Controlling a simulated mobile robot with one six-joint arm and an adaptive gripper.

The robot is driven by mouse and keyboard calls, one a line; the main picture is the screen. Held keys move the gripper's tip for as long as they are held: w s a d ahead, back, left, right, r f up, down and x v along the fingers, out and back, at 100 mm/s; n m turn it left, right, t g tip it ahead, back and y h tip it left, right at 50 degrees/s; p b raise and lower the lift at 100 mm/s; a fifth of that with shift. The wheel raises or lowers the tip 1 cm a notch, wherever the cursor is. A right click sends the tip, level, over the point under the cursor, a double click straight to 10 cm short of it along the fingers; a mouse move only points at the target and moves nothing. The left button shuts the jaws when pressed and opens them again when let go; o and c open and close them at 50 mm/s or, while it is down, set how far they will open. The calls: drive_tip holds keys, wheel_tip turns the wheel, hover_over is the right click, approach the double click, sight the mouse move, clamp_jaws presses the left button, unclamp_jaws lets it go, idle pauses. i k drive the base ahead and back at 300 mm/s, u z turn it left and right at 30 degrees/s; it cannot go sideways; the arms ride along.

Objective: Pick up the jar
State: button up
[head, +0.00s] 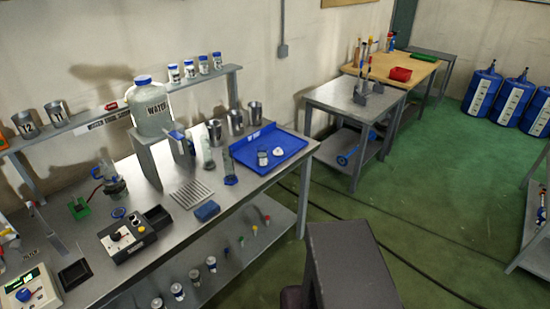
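Several small white jars with blue lids (189,70) stand in a row on the raised back shelf. A blue tray (241,148) on the right end of the metal bench holds a small blue-and-white jar-like item (263,158) and a low white item (278,152) next to it. More small jars (178,291) stand on the bench's lower shelf, at the bottom of the picture. Which jar the task means cannot be told. My gripper is not in view, so its opening and distance to any jar do not show.
A large water jug (151,108) stands on a raised stand. Steel beakers (254,112), a blue-based cylinder (229,162), a control box (125,238) and glassware crowd the bench (190,240). A second metal table (337,96) stands behind. Cables cross the green floor (440,200), otherwise largely open.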

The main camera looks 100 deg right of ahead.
sight(262, 156)
drive_tip(key=z, duration=0.05)
drive_tip(key=k, duration=1.85)
drive_tip(key=u, duration=1.2)
drive_tip(key=k, duration=0.1)
drive_tip(key=z, duration=3.25)
drive_tip(key=i, duration=0.8)
